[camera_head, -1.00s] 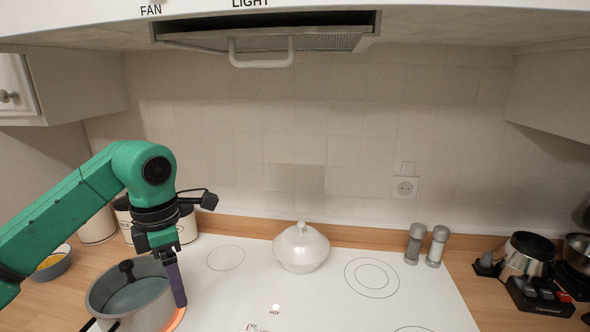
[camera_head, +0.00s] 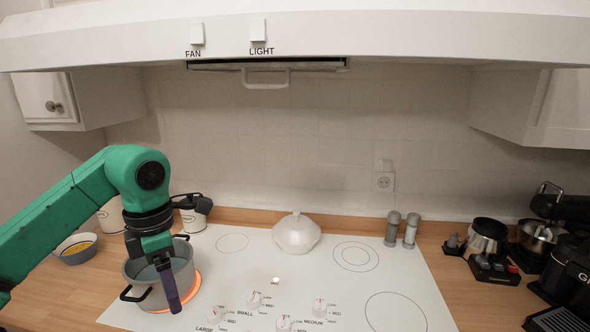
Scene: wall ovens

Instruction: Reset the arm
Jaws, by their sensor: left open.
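My green left arm (camera_head: 128,180) comes in from the left, bent at a joint and pointing down. Its gripper (camera_head: 169,285) hangs in front of the grey pot (camera_head: 184,268); it is open, with nothing seen between its fingers, and one purple finger shows. I cannot tell whether it touches the pot. The pot stands on a glowing orange burner of the white cooktop (camera_head: 270,262), with part of its front hidden by the gripper. My right gripper is not in view.
A white lidded dish (camera_head: 297,234) and two shakers (camera_head: 401,230) stand at the back. A bowl (camera_head: 75,249) and canisters are left. Appliances (camera_head: 490,245) crowd the right. The range hood (camera_head: 300,40) hangs above. The cooktop's middle right is clear.

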